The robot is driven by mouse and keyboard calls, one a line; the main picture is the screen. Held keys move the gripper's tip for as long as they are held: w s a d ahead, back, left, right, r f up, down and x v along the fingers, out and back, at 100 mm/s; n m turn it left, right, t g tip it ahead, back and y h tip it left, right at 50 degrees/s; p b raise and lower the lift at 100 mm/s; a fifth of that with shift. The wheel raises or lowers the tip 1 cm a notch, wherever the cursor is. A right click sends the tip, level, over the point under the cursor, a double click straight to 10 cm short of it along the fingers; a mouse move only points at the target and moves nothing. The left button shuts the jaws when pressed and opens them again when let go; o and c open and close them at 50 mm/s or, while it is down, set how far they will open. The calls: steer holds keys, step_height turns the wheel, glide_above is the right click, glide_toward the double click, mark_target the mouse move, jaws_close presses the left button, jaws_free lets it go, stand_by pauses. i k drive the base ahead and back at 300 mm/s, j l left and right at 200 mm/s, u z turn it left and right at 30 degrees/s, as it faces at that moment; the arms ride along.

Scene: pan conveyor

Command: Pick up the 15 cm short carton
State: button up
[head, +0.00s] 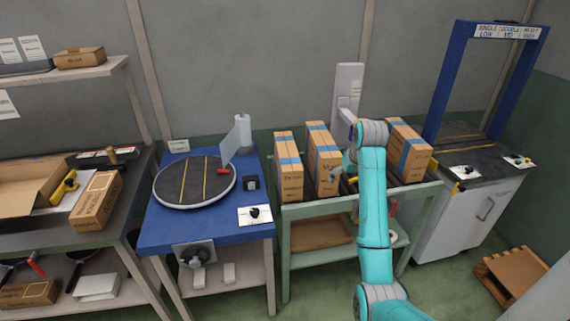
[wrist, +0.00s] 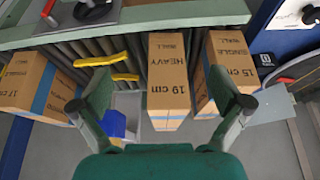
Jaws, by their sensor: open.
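The 15 cm carton, marked single wall, is the brown box with a blue tape band at the right of the wrist view (wrist: 232,65). It stands leftmost of three cartons on the green-framed roller conveyor in the head view (head: 289,170). My gripper (wrist: 160,106) is open and empty. In the wrist view the 19 cm heavy wall carton (wrist: 168,75) shows between its fingers. The right finger overlaps the lower part of the 15 cm carton, with no clear contact. In the head view my gripper is mostly hidden by my arm.
A third carton (head: 408,150) stands at the right of the conveyor (head: 300,211); yellow pieces (wrist: 103,61) lie between it and the 19 cm one. A blue table with a round turntable (head: 195,181) is to the left. A blue arch (head: 447,85) stands right.

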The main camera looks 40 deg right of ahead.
mark_target(290, 169)
steer(key=i, duration=0.95)
